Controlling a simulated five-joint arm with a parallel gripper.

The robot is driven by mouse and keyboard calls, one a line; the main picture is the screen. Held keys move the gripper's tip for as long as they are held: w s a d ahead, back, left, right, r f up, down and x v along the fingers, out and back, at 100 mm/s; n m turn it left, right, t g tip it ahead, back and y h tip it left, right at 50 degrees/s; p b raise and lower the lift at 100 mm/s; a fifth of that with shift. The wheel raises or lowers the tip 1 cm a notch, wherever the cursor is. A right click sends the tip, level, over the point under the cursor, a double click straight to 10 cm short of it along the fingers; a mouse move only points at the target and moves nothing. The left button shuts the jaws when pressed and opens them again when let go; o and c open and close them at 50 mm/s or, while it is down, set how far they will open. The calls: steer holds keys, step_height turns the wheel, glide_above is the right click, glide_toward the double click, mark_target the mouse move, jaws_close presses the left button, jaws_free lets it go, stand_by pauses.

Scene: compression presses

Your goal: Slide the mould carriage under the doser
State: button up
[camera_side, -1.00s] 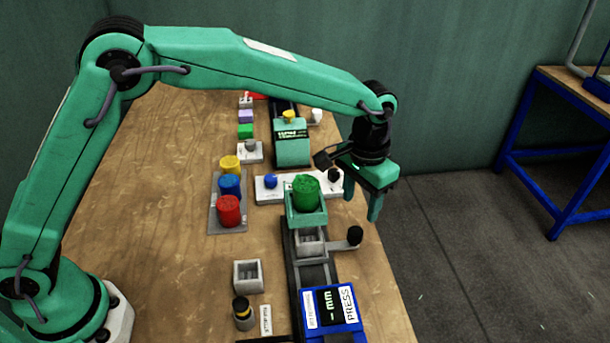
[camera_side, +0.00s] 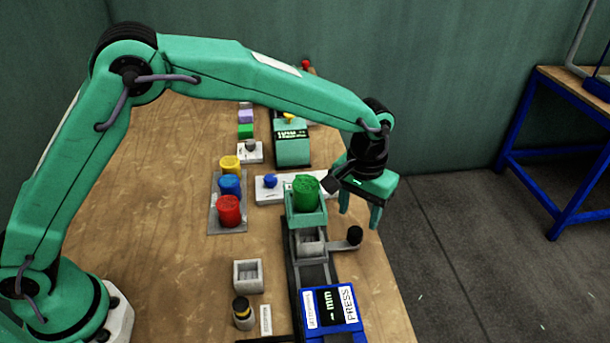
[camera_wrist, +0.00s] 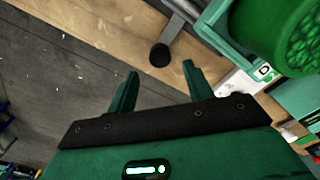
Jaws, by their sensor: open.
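The mould carriage (camera_side: 311,241) is a grey open block on the dark rail, just on the near side of the doser. A side arm ends in a black knob (camera_side: 354,236), which also shows in the wrist view (camera_wrist: 160,55). The doser (camera_side: 306,222) is a teal frame holding a green drum (camera_side: 306,192); the drum fills the upper right of the wrist view (camera_wrist: 285,35). My gripper (camera_side: 359,218) is open and empty, its fingers pointing down just beyond the knob. In the wrist view its fingertips (camera_wrist: 160,70) lie either side of the knob's line; contact cannot be told.
The blue press (camera_side: 331,309) stands at the rail's near end. Red, blue and yellow cylinders sit on a grey tray (camera_side: 214,217) at left. A white panel (camera_side: 269,193) lies behind the doser. The table's right edge is close to my gripper.

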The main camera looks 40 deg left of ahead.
mark_target(356, 231)
steer(key=shift+f, duration=2.4)
jaws_close()
steer(key=shift+w+a, duration=1.5)
steer(key=shift+w, duration=0.05)
